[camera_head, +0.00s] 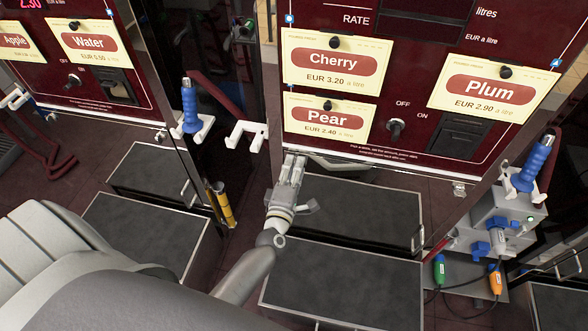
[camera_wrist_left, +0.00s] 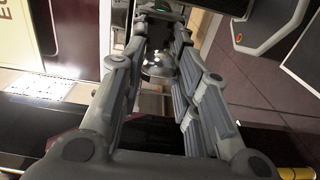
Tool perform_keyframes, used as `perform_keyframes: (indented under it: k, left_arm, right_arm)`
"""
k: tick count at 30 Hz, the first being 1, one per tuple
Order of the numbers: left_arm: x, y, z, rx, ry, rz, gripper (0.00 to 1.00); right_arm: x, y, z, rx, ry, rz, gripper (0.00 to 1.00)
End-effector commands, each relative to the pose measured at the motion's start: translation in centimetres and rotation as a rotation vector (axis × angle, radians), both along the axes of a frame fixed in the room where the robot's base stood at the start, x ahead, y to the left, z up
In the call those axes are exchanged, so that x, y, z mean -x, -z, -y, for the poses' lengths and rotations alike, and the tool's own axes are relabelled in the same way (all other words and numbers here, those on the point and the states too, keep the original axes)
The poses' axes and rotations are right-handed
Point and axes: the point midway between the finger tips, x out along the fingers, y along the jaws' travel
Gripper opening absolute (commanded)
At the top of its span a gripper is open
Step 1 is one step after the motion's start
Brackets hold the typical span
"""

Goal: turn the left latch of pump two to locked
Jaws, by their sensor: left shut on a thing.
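The pump with the Cherry, Pear and Plum cards (camera_head: 400,140) stands at the centre right of the head view. My left gripper (camera_head: 293,165) is at the lower left edge of its red front, just below the Pear card, and covers the left latch there. A matching small metal latch (camera_head: 459,188) shows at the lower right of the same front. In the left wrist view my left gripper (camera_wrist_left: 163,42) is shut, with a shiny metal piece (camera_wrist_left: 158,68) between its fingers. This piece looks like the left latch; its turn position cannot be made out. My right gripper is not in view.
A white nozzle holder (camera_head: 247,134) sticks out close to the left of my gripper. Blue-handled nozzles (camera_head: 190,108) (camera_head: 533,163) hang beside the pumps. Dark floor trays (camera_head: 345,285) lie below. A grey box with cables (camera_head: 500,220) stands at the right.

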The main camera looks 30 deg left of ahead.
Motion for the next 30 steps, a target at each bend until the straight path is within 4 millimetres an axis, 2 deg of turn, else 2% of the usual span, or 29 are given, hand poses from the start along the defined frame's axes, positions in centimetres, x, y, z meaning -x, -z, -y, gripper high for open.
perform_keyframes:
  k: [11, 12, 16, 26, 30]
  left_arm:
    - [0.1, 0.1, 0.0, 0.006, -0.001, 0.000, 0.06]
    - [0.1, 0.1, 0.0, 0.006, -0.001, 0.000, 0.35]
    - [0.0, 0.1, 0.0, 0.005, -0.001, -0.001, 0.52]
    - [0.1, 0.0, 0.0, 0.004, 0.000, 0.000, 0.52]
    - [1.1, 0.1, 0.3, 0.004, 0.000, -0.001, 0.52]
  right_arm:
    - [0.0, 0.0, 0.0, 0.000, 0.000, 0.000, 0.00]
    - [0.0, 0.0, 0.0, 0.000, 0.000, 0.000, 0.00]
    - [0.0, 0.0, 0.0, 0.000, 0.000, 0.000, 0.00]
    - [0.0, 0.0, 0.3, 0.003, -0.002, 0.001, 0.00]
    - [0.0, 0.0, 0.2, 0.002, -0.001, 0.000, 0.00]
